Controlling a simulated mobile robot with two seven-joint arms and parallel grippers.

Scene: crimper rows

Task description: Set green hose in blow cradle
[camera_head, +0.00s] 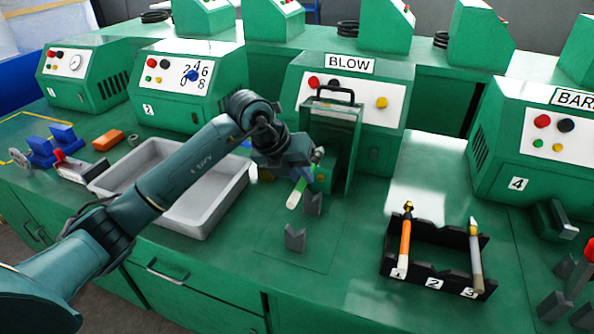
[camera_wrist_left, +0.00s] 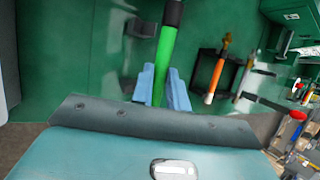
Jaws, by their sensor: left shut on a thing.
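The green hose (camera_head: 299,187), with a pale lower end, is held in my left gripper (camera_head: 307,170) in front of the BLOW machine. In the left wrist view the green hose (camera_wrist_left: 164,55) runs between the two blue fingers of my left gripper (camera_wrist_left: 162,88), with a black end at the top. The blow cradle shows as two grey notched blocks, a rear one (camera_head: 312,204) and a front one (camera_head: 295,240). The hose's pale end is close to the rear block; I cannot tell whether they touch. The front block is empty. My right gripper is out of view.
The BLOW machine (camera_head: 372,108) has a raised clear guard (camera_head: 334,112) beside my gripper. A black rack (camera_head: 431,274) holds an orange hose (camera_head: 405,243) and a grey hose (camera_head: 475,258); slot 2 is empty. A grey tray (camera_head: 215,217) lies under my left arm.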

